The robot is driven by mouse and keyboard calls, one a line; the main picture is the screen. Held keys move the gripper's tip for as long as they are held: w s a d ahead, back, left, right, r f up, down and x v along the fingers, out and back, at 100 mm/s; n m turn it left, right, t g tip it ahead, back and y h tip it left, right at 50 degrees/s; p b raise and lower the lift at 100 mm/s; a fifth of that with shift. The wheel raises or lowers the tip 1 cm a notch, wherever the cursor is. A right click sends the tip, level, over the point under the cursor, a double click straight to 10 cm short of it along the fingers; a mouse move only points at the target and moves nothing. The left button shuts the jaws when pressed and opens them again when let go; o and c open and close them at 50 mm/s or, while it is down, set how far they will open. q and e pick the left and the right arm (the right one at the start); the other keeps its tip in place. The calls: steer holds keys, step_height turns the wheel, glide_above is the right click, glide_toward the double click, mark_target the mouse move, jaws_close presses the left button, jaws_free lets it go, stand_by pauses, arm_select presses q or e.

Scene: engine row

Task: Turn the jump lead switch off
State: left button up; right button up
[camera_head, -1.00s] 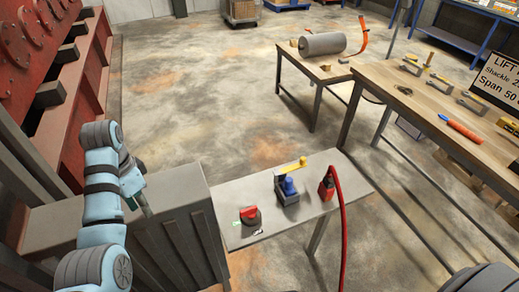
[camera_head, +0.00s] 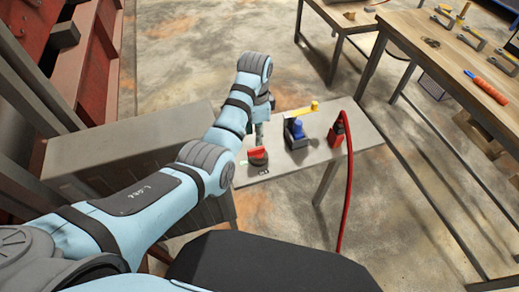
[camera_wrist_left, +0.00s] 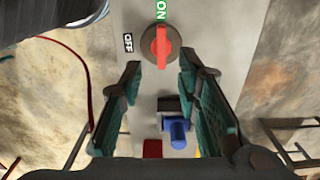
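The jump lead switch (camera_head: 258,157) is a red handle on a dark round base, on a small grey table (camera_head: 362,136). In the left wrist view the red handle (camera_wrist_left: 161,46) lies in line with the green ON label (camera_wrist_left: 161,10); the dark OFF label (camera_wrist_left: 128,43) is to its left. My left gripper (camera_head: 259,138) is just above the switch, partly hidden by its own wrist. In the left wrist view its green fingers (camera_wrist_left: 160,70) are spread, empty, with their tips either side of the handle's near end. Contact cannot be told. My right gripper is out of view.
A blue and grey device with a yellow lever (camera_head: 298,130) stands right of the switch. Beyond it a red clamp (camera_head: 337,130) has a red cable (camera_head: 349,190) hanging over the front edge. A grey cabinet (camera_head: 140,140) adjoins the table on the left.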

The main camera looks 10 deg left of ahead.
mark_target(256, 149)
arm_select(q)
step_height(256, 149, down, 8)
steer(key=shift+w+f+b, duration=0.1)
steer(key=shift+w+b, duration=0.05)
steer(key=shift+b, duration=0.65)
jaws_close()
